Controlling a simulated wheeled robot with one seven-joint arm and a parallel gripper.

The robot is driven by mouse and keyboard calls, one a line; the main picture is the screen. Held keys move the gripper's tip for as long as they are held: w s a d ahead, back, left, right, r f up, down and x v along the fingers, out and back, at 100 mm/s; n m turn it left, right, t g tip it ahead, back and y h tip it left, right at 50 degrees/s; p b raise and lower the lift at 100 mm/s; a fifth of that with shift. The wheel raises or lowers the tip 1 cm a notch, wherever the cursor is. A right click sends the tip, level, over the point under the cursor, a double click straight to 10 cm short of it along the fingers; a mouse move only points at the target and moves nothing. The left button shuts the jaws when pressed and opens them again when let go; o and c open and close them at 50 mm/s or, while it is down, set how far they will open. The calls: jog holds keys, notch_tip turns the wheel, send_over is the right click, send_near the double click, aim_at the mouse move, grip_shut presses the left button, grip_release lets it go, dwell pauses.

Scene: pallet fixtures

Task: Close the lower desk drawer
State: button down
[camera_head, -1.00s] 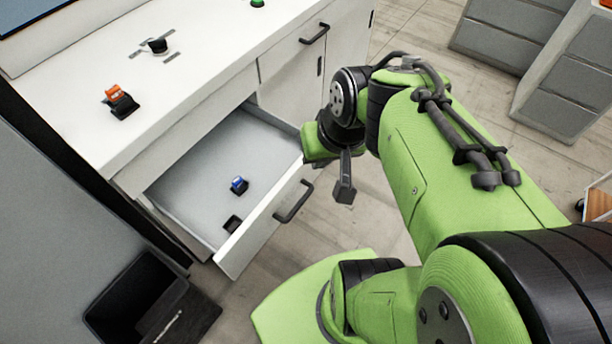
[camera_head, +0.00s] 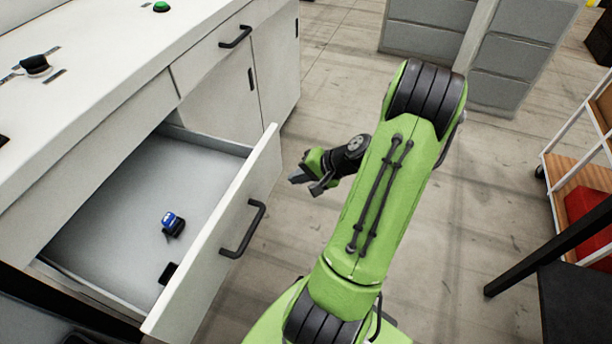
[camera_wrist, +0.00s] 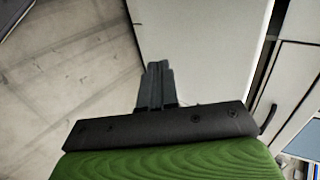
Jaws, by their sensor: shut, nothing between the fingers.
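The lower desk drawer (camera_head: 203,247) is pulled out of the white desk, with a dark bar handle (camera_head: 244,229) on its front. Inside lie a small blue-and-black object (camera_head: 172,223) and a small dark piece (camera_head: 168,272). My gripper (camera_head: 297,178) is to the right of the drawer front in the head view, apart from the handle. In the wrist view its fingers (camera_wrist: 157,72) are together and empty, in front of a pale panel (camera_wrist: 195,50) that may be the drawer front.
The desk top (camera_head: 90,60) carries a black object (camera_head: 35,65) and a green button (camera_head: 161,6). An upper drawer handle (camera_head: 235,37) is above, its drawer shut. Grey cabinets (camera_head: 470,50) stand at the back. A wooden-shelved rack (camera_head: 575,175) and a black chair (camera_head: 575,290) are at the right.

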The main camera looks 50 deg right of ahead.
aim_at(267, 178)
jog(key=w, duration=0.1)
jog(key=w+a+f+b, duration=0.1)
jog(key=w, duration=0.1)
jog(key=w+f, duration=0.1)
jog(key=w, duration=0.1)
jog(key=shift+w+a+f, duration=0.15)
jog(key=shift+a, duration=0.25)
jog(key=shift+w+a, duration=0.1)
jog(key=shift+w, duration=0.25)
